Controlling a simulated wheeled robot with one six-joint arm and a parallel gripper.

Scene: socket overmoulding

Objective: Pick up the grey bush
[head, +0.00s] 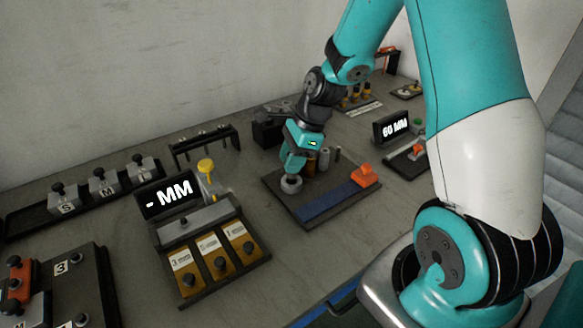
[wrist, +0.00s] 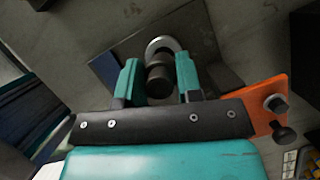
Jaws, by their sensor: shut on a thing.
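My gripper (head: 292,168) points down over the dark board on the bench. In the wrist view its two teal fingers (wrist: 158,82) are shut on a dark stepped cylinder with a wide grey ring at its far end, which I take as the grey bush (wrist: 162,45). In the head view the grey ring (head: 291,185) shows just below the fingertips, at or just above the board; I cannot tell if it touches. The upper part is hidden by the fingers.
A brown cylinder (head: 311,162) and a slim grey cylinder (head: 324,158) stand close right of the gripper. The board (head: 285,196) carries a blue strip (head: 328,201) and an orange block (head: 365,175). A "- MM" display (head: 168,195) stands left, a "60 MM" display (head: 391,129) right.

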